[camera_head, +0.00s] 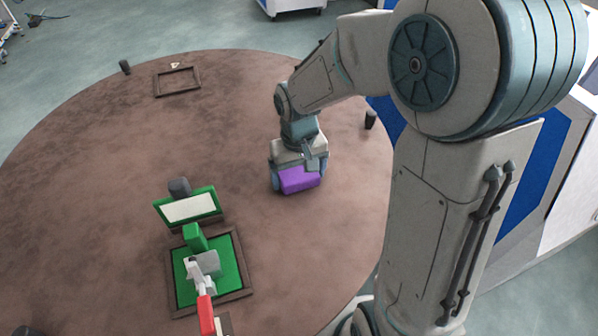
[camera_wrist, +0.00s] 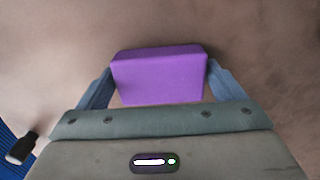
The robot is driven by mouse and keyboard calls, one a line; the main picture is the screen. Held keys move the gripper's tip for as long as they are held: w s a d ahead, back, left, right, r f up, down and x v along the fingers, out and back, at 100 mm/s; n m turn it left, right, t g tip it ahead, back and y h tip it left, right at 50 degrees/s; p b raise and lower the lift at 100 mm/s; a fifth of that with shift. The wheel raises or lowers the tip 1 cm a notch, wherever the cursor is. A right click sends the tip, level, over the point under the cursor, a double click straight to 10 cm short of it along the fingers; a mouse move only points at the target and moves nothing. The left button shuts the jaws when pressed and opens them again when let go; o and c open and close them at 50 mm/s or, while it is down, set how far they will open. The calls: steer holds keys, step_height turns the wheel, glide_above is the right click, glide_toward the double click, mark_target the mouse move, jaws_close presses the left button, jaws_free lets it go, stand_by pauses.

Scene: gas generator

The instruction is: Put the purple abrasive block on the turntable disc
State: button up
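The purple abrasive block (camera_head: 299,180) is at the right part of a large round brown surface (camera_head: 90,190). My gripper (camera_head: 299,172) is over the block, with one finger at each side of it. In the wrist view the block (camera_wrist: 158,76) sits between the two blue-grey fingertips (camera_wrist: 160,68), which appear to touch its sides. I cannot tell whether the block rests on the surface or is slightly raised. I see no separate disc and cannot tell whether the brown surface is the turntable disc.
A dark-framed green tray (camera_head: 240,262) holds green, grey and red pieces. A green-framed white panel (camera_head: 189,207) stands behind it. An empty dark frame (camera_head: 177,94) lies at the back. A small black cylinder (camera_head: 371,119) stands right of my gripper.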

mark_target(299, 174)
steer(key=shift+o, duration=0.6)
steer(key=shift+r, duration=0.6)
step_height(299, 174, up, 11)
steer(key=s+d+f+m+t, duration=0.1)
steer(key=s+d+m+t, duration=0.2)
steer(key=s+d, duration=0.8)
steer(key=shift+s+d+f, duration=0.15)
steer(key=shift+s+d, duration=0.1)
steer(key=shift+s, duration=0.75)
